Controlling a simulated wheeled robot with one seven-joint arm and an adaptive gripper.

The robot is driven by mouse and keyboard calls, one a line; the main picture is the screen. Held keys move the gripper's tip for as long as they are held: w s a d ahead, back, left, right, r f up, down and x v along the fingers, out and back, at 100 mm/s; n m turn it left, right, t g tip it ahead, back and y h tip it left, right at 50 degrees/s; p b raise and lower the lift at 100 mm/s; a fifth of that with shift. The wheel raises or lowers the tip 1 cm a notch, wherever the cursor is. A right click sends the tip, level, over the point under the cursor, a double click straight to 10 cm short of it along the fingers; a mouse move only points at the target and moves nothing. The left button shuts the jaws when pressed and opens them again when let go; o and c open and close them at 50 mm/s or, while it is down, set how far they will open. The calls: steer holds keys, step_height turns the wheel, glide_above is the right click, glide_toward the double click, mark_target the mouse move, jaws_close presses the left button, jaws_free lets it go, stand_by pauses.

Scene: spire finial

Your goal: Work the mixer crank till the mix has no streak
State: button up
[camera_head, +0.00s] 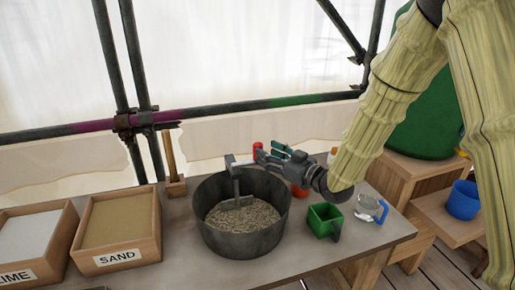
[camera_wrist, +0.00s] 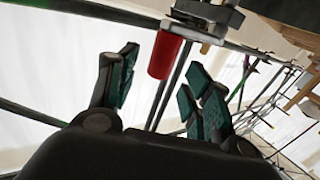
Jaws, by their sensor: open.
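The mixer tub (camera_head: 213,232) is a dark grey round vessel on the table. Its mix (camera_head: 243,216) is a coarse, speckled beige and grey; I cannot make out clear streaks. A grey paddle shaft (camera_head: 237,188) stands in the mix under a metal crank arm. The crank's red upright grip (camera_head: 257,149) is at the arm's end above the tub's back rim. My gripper (camera_head: 267,157) is open beside the grip, its green-padded fingers pointing left towards it. In the wrist view the red grip (camera_wrist: 165,54) appears between and beyond the open fingers; contact is not visible.
Boxes of sand (camera_head: 118,222) and lime (camera_head: 30,240) stand left of the tub. A wooden-handled tool (camera_head: 171,160) is behind it. A green scoop (camera_head: 324,220) and a clear, blue-handled jug (camera_head: 371,210) stand at the right. Scaffold poles (camera_head: 200,114) run behind the table.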

steer(key=shift+x, duration=2.6)
jaws_close()
